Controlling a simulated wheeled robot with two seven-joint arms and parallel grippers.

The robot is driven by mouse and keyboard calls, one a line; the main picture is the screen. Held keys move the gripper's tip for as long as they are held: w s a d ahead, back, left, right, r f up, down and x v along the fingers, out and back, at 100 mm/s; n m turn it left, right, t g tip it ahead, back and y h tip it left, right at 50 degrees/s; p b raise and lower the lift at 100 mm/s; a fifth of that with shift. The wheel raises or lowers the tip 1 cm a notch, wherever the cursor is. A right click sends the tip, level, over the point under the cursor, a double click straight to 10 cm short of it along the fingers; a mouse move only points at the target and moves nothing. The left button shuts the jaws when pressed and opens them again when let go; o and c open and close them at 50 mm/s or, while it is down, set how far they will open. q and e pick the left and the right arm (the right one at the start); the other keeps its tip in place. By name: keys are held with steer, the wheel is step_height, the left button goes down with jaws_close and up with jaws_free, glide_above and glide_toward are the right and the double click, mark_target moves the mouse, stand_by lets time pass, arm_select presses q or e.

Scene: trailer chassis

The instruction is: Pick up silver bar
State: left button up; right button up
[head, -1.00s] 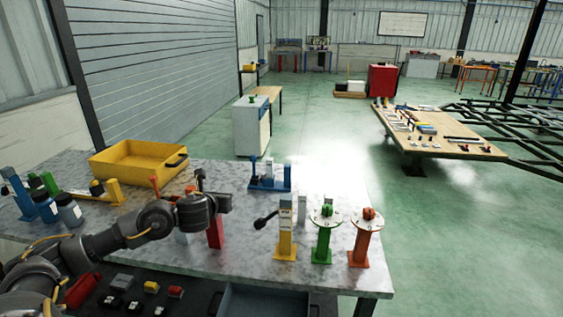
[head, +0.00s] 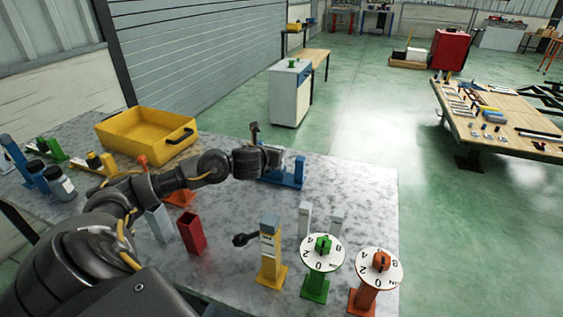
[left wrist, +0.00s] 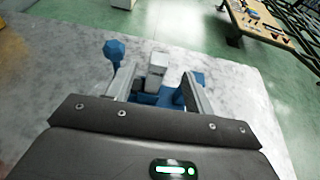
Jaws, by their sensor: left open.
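My left gripper (head: 277,157) is over the blue fixture (head: 297,174) near the table's far edge. In the left wrist view the gripper (left wrist: 156,82) is open, with one finger on each side of a small silver-grey block (left wrist: 157,66). The block stands upright at the blue fixture (left wrist: 146,97), which has a blue knobbed lever (left wrist: 114,50) on its left. I cannot tell whether the fingers touch the block. My right gripper is out of view.
A yellow bin (head: 147,137) sits at the back left of the marbled table (head: 352,190). A yellow post (head: 270,252), green dial post (head: 322,252) and orange dial post (head: 379,268) stand at front right.

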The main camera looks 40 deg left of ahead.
mark_target(281, 147)
arm_select(q)
steer(key=x, duration=0.4)
steer(key=shift+d+f, duration=0.1)
steer(key=shift+w, duration=0.2)
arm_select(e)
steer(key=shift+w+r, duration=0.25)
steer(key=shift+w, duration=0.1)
arm_select(q)
steer(key=p+x, duration=0.1)
steer(key=x, duration=0.4)
steer(key=shift+f+p, duration=0.25)
steer(key=shift+p, duration=0.15)
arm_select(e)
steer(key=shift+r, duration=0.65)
arm_select(q)
steer(key=shift+s, duration=0.25)
jaws_close()
